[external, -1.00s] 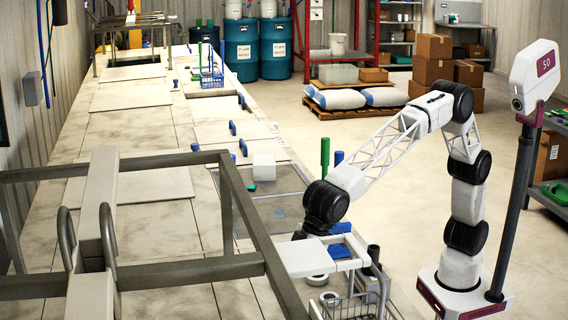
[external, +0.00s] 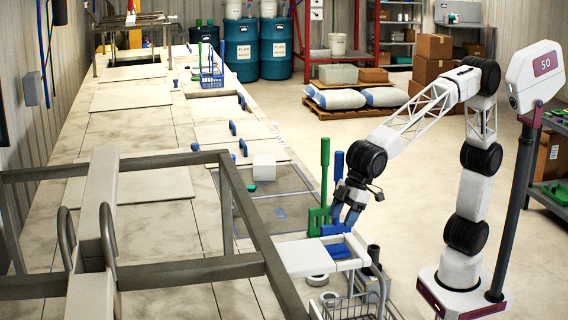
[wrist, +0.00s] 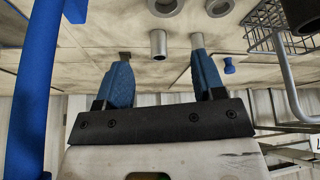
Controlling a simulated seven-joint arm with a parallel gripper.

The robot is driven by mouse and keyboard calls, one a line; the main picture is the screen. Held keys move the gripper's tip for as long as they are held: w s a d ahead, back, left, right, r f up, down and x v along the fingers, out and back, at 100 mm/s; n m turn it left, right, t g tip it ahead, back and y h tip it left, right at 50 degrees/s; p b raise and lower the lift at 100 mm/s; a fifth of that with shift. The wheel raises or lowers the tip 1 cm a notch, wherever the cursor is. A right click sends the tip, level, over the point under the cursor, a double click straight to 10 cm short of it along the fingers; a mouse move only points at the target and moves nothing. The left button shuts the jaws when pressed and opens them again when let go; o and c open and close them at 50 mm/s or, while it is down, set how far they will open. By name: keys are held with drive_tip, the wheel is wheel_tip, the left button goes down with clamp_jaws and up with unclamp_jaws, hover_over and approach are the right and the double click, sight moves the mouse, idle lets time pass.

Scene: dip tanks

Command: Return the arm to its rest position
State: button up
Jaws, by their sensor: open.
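My gripper (external: 345,217) hangs from my raised forearm in the external view, blue fingers pointing down, beside the green and blue upright tools. It is close above the blue piece by the white-topped rack; whether it touches cannot be told there. In the wrist view my gripper (wrist: 161,55) shows its two blue fingers spread apart with nothing held between them. A grey metal tube (wrist: 158,44) shows beyond the gap.
A green long-handled tool (external: 325,165) and a blue one (external: 338,163) stand close to my gripper. A white-topped rack (external: 300,257) and a wire basket (external: 350,307) are below. A grey frame (external: 190,275) crosses the foreground.

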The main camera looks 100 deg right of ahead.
drive_tip(key=s+d+f+m, duration=0.1)
drive_tip(key=s+d+f, duration=0.2)
drive_tip(key=s+d, duration=1.65)
drive_tip(key=s+d+f+m, duration=0.1)
drive_tip(key=s+d+f, duration=0.2)
drive_tip(key=s, duration=0.3)
drive_tip(key=s+d+f+m+g+h, duration=0.1)
drive_tip(key=s+d+f, duration=0.1)
drive_tip(key=s, duration=0.4)
drive_tip(key=s+d+f+g, duration=0.1)
drive_tip(key=s+d+f, duration=0.2)
drive_tip(key=s, duration=0.3)
drive_tip(key=shift+s+d+f+m, duration=0.3)
drive_tip(key=shift+d+f+m, duration=0.1)
drive_tip(key=shift+d, duration=0.2)
